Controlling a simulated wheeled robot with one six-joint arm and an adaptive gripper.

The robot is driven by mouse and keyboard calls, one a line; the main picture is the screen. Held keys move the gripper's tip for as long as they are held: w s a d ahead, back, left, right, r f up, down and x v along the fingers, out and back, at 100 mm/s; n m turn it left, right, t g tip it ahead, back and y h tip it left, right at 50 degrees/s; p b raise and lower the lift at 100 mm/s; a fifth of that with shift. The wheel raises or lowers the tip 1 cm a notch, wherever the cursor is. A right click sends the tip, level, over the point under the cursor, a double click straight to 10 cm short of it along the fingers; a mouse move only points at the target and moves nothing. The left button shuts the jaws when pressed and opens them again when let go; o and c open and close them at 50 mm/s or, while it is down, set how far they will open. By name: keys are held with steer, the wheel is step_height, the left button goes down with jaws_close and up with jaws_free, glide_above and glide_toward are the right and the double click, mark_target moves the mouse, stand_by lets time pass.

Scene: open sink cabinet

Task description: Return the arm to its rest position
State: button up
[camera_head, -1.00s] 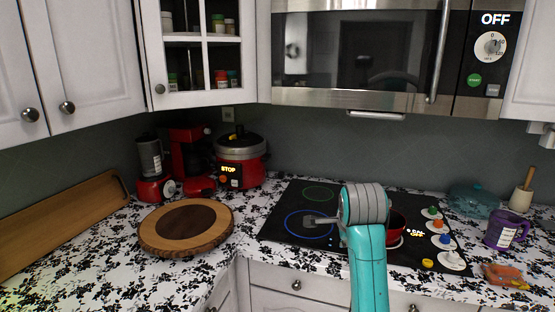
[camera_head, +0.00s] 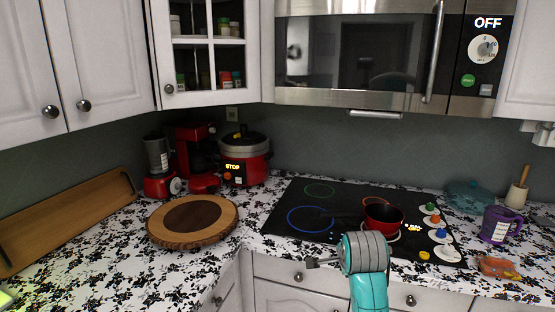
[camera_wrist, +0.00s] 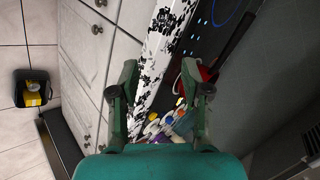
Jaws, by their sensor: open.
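My gripper (camera_head: 312,263) is at the end of my teal arm, in front of the counter's front edge and below the cooktop in the head view. It points left there and looks small. In the wrist view my gripper's two green fingers (camera_wrist: 159,66) stand wide apart with nothing held between them. The patterned counter edge and cabinet fronts show beyond them. My arm's grey joint covers part of the counter front.
A red pot (camera_head: 383,217) sits on the black cooktop (camera_head: 345,196). A round wooden board (camera_head: 192,220) lies on the counter to the left. A purple mug (camera_head: 497,226) stands at the right. A black box (camera_wrist: 33,88) with something yellow shows at the left in the wrist view.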

steer(key=s+f+n+t, duration=0.1)
steer(key=s+f+n, duration=0.1)
steer(key=s+f, duration=0.5)
steer(key=s+f+n, duration=0.2)
steer(key=s+f, duration=0.2)
steer(key=f, duration=0.6)
steer(key=s+f+n+t, duration=0.1)
steer(key=s+f+n, duration=0.1)
steer(key=s+f, duration=0.35)
steer(key=s+f+n+t, duration=0.1)
steer(key=s+f+n, duration=0.1)
steer(key=s, duration=0.6)
steer(key=s+f+n+y, duration=0.1)
steer(key=s+n, duration=0.2)
steer(key=s, duration=0.8)
steer(key=s+r+n+t, duration=0.1)
steer(key=s+r+n, duration=0.1)
steer(key=s+r, duration=0.4)
steer(key=s+r+n+t, duration=0.2)
steer(key=s+r, duration=0.3)
steer(key=s, duration=1.1)
steer(key=shift+d+r+n, duration=0.4)
steer(key=shift+n, duration=0.3)
